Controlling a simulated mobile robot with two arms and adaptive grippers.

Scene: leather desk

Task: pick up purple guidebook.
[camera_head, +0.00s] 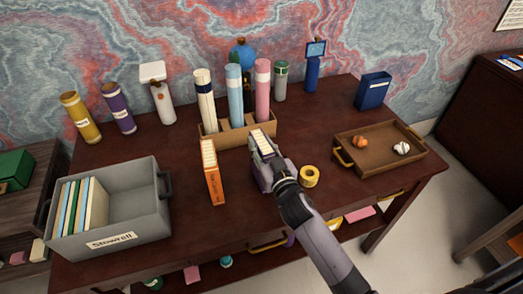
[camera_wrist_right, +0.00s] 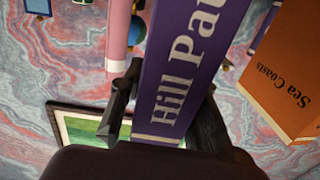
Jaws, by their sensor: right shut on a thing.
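The purple guidebook (camera_wrist_right: 190,65), with "Hill Pa…" on its spine, fills the middle of the right wrist view. My right gripper (camera_wrist_right: 165,118) is shut on it, one black finger on each side. In the head view the right gripper (camera_head: 270,158) covers much of the guidebook (camera_head: 261,180), which stands upright at the desk's middle. I cannot tell whether its bottom touches the desk. My left gripper is not in view.
An orange book (camera_head: 212,175), "Sea Coasts", stands just left of the guidebook. A yellow tape roll (camera_head: 310,177) lies to its right. A tube holder (camera_head: 238,134) is behind. A grey bin (camera_head: 137,206) holding books is at left, a wooden tray (camera_head: 378,165) at right.

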